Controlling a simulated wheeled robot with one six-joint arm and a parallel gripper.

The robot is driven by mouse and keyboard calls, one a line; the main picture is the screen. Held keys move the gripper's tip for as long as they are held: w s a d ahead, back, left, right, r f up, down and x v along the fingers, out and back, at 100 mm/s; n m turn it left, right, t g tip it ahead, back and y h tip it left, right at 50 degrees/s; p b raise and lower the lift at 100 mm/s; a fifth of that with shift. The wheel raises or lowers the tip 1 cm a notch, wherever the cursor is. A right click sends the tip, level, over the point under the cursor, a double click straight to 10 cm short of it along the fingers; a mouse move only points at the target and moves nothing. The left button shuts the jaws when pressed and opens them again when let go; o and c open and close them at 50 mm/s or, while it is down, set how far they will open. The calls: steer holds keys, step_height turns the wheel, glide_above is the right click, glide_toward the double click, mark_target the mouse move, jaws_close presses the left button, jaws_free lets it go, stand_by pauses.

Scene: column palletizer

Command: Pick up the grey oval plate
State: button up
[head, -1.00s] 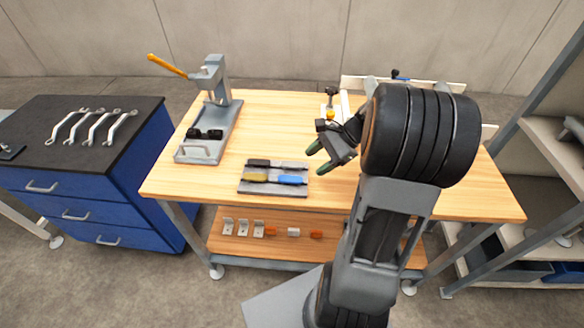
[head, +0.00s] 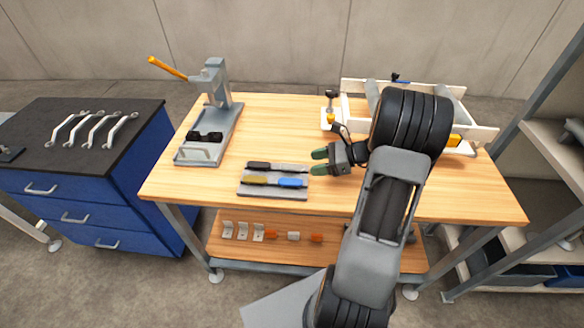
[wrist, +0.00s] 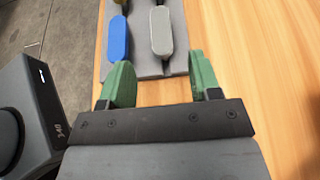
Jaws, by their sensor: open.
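The grey oval plate (wrist: 161,31) lies in a grey tray (wrist: 146,70), beside a blue oval piece (wrist: 118,39) in the wrist view. Nothing is between the fingers.
Black (head: 258,165) and yellow (head: 256,180) pieces also lie in the tray. A lever press (head: 217,85) stands at the workbench's back left. A white frame fixture (head: 345,105) is behind my arm at the right. Bare wood surrounds the tray.

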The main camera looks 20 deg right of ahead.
mark_target(298, 167)
steer(key=shift+p+x, duration=0.35)
steer(key=shift+x, duration=2.45)
steer(key=shift+w+d+f, duration=0.1)
steer(key=shift+f, duration=0.05)
steer(key=c, duration=1)
